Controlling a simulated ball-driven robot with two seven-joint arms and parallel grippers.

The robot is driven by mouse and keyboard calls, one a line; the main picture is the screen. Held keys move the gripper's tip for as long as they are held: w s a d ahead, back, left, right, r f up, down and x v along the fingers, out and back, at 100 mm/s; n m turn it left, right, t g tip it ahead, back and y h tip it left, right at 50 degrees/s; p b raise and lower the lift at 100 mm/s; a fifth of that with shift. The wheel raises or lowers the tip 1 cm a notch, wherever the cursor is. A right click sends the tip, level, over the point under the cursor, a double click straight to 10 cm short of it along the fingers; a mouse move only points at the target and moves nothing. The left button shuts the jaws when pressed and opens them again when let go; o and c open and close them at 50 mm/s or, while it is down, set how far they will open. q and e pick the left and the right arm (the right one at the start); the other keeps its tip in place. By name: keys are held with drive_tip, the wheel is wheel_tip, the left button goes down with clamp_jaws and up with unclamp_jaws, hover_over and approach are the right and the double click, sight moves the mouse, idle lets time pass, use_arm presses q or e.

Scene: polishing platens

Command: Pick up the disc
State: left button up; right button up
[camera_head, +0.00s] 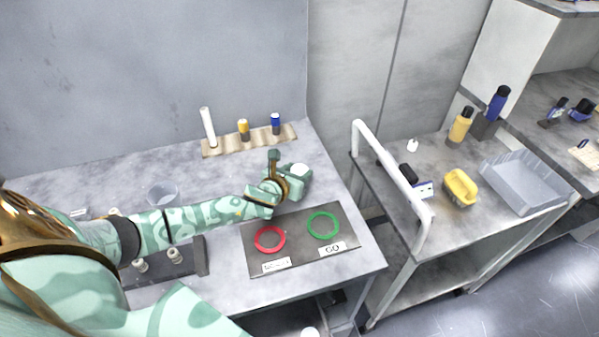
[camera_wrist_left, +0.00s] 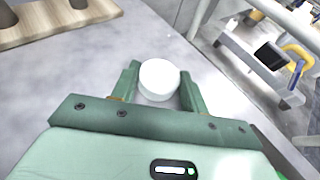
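The disc, a thick white round piece, shows in the left wrist view (camera_wrist_left: 159,79) between the two fingers of my left gripper (camera_wrist_left: 160,84). The fingers stand apart, one on each side of it and very close to its edge. I cannot tell whether they press on it. In the head view the disc (camera_head: 300,169) shows just past my left gripper (camera_head: 296,181), low over the grey table (camera_head: 220,185), and the fingers are mostly hidden. I cannot tell whether it rests on the table. My right gripper is not in view.
A dark plate (camera_head: 296,252) with a red ring (camera_head: 257,244) and a green ring (camera_head: 310,230) lies in front. A wooden rack (camera_head: 225,147) with upright pieces stands behind. A cart (camera_head: 415,160) with a white rail (camera_head: 385,165) stands right.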

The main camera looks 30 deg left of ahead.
use_arm(q)
wheel_tip(320, 180, up, 3)
drive_tip(key=shift+f+p, duration=0.1)
drive_tip(key=shift+p, duration=0.65)
drive_tip(key=s+d+r, duration=0.5)
drive_tip(key=d+r, duration=0.1)
drive_tip(key=r, duration=0.3)
drive_tip(key=s+d+r+m+h+b, duration=0.1)
drive_tip(key=s+d+r, duration=0.5)
drive_tip(key=r, duration=0.3)
drive_tip(key=shift+d, duration=0.3)
drive_tip(key=shift+s, duration=0.1)
